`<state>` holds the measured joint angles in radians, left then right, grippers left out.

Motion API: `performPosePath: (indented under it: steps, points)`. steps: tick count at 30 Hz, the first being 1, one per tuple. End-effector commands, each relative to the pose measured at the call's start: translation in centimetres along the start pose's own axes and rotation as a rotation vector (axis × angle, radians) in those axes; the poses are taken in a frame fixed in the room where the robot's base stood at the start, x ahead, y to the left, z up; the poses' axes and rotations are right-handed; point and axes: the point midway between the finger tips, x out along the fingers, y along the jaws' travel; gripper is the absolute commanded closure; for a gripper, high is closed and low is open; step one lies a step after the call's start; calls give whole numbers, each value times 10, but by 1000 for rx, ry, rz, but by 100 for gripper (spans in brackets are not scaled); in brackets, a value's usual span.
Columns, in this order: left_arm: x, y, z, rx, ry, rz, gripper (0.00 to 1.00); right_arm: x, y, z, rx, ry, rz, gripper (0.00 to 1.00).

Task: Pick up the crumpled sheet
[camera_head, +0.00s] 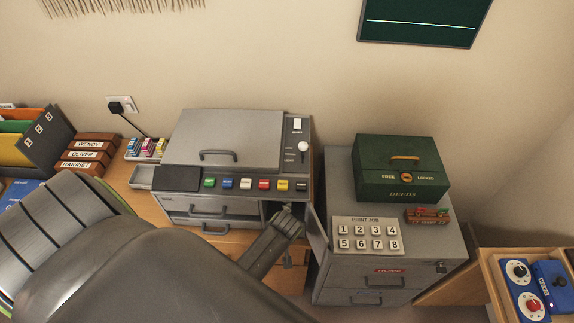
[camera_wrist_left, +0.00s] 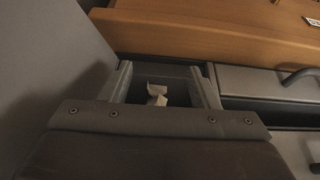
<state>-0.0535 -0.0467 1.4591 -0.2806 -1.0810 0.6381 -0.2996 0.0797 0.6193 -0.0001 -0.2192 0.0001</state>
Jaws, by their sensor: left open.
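The crumpled sheet (camera_wrist_left: 157,95) is a small, pale, creased piece in the left wrist view. It lies in a dark recess of the grey machine and shows between my left gripper's two fingers, apart from both. My left gripper (camera_wrist_left: 166,70) is open with nothing held. In the head view my left gripper (camera_head: 288,222) is at the lower right side of the grey printer (camera_head: 225,140), by its open side. The sheet is hidden there. My right gripper is not in view.
A grey upright panel (camera_wrist_left: 60,60) stands close to the left of my gripper. Drawers with handles (camera_wrist_left: 298,76) are at the right. A grey cabinet (camera_head: 340,185) with a number keypad (camera_head: 367,236) and a green deeds box (camera_head: 400,168) stands right of the printer.

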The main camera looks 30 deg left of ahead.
Motion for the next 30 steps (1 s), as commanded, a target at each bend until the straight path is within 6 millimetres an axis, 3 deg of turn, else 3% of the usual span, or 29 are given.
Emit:
performPosePath:
  steps: [5, 11, 16, 26, 30]
  points:
    - [8, 0, -14, 1, 2, -1, 45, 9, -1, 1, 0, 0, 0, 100]
    - [24, 0, -48, 1, 4, -1, 45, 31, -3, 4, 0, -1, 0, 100]
    - [30, 0, -43, 1, 0, 0, 45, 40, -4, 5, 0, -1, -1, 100]
    - [29, 0, -44, 0, -1, 0, 45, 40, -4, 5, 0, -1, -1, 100]
    - [29, 0, -44, 0, -1, 0, 64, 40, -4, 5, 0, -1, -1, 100]
